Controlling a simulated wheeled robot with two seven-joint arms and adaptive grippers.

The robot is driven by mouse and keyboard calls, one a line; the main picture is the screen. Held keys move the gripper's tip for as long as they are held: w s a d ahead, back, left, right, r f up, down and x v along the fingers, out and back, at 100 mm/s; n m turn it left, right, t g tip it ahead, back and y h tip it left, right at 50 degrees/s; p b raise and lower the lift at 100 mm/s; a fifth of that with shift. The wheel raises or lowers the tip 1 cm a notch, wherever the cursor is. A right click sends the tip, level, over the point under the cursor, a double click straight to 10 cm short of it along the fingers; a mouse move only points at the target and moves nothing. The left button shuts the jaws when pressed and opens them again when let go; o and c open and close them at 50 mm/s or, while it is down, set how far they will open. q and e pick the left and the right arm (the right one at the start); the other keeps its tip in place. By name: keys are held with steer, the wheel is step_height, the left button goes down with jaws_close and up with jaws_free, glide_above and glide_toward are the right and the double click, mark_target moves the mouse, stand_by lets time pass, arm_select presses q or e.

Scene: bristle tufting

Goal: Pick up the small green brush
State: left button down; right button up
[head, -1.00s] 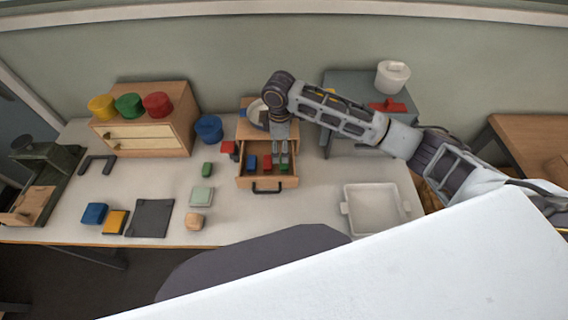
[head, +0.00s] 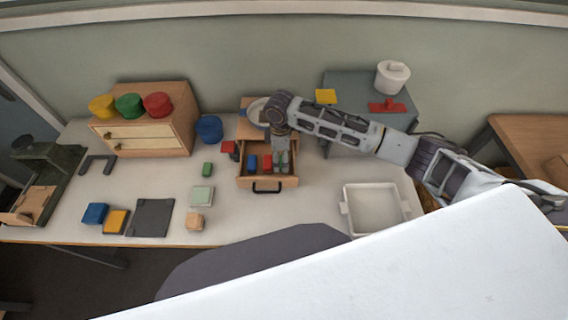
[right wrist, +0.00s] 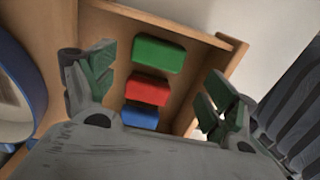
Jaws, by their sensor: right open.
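A small green block-shaped piece (right wrist: 158,54) lies in the open wooden drawer, the end one of a row with a red piece (right wrist: 147,90) and a blue piece (right wrist: 139,117). I cannot make out bristles. My right gripper (right wrist: 160,80) is open and empty above the drawer, its fingers on either side of the row. In the head view the right gripper (head: 281,166) covers the green piece, while the blue piece (head: 252,162) and red piece (head: 267,162) show beside it. Another small green piece (head: 207,169) lies on the table. My left gripper is out of view.
The drawer's front (head: 283,183) and side walls (right wrist: 215,40) surround the pieces closely. A white tray (head: 348,222) is at the right. Clear table lies between the drawer and the tray.

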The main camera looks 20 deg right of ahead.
steer(key=shift+w+d+f+p, duration=0.1)
steer(key=shift+f+p, duration=0.1)
steer(key=shift+f, duration=0.95)
steer(key=shift+w+d+f+p, duration=0.1)
steer(key=shift+f+p, duration=0.05)
steer(key=shift+f, duration=0.95)
steer(key=c, duration=1.1)
